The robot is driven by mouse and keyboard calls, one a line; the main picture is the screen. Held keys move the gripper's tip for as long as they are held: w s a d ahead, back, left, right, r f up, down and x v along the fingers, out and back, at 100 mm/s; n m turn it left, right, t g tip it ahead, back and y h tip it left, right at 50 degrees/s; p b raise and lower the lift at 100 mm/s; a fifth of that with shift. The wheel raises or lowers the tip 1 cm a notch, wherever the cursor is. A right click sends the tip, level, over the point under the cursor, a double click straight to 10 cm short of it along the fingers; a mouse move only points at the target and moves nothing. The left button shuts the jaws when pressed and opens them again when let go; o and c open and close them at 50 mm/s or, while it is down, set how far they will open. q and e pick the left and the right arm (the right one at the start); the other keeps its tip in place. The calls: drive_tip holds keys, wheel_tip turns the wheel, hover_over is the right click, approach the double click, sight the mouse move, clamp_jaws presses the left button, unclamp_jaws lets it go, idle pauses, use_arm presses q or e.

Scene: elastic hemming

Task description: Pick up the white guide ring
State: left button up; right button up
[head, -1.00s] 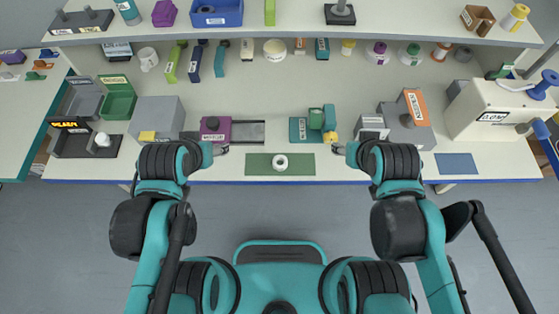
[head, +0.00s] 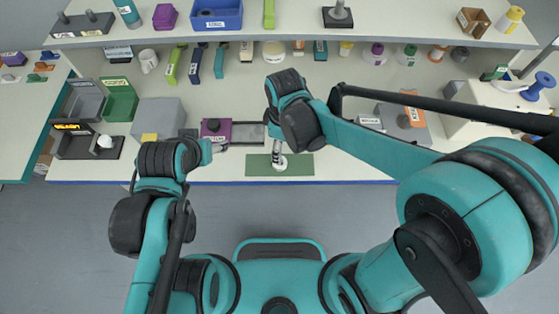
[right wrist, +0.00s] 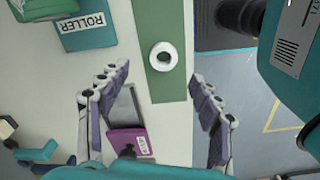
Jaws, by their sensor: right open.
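The white guide ring (right wrist: 155,61) lies flat on a green mat (right wrist: 165,92); its dark central hole faces the camera in the right wrist view. My right gripper (right wrist: 159,74) is open, with nothing between its fingers. The ring shows just ahead of the gap between its fingertips, apart from both fingers. In the head view the right gripper (head: 278,158) hangs over the mat and partly covers the ring (head: 283,164). My left gripper (head: 217,148) is at the table's front edge, left of the mat; its fingers are too small to tell their state.
A purple block (head: 215,131) with a grey track stands left behind the mat. A teal roller piece (right wrist: 85,35) shows in the right wrist view. My right arm hides part of the bench right of the mat. The mat around the ring is clear.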

drive_tip(key=shift+n, duration=0.3)
drive_tip(key=f+b, duration=0.1)
drive_tip(key=f, duration=0.1)
drive_tip(key=f+b, duration=0.1)
drive_tip(key=f, duration=0.2)
drive_tip(key=f+b, duration=0.1)
drive_tip(key=f, duration=0.1)
drive_tip(key=shift+s+a+f, duration=0.15)
drive_tip(key=shift+a+f, duration=0.2)
drive_tip(key=shift+a, duration=0.05)
drive_tip(key=shift+f, duration=0.4)
drive_tip(key=shift+r, duration=0.1)
drive_tip(key=shift+c, duration=1.2)
drive_tip(key=c, duration=0.9)
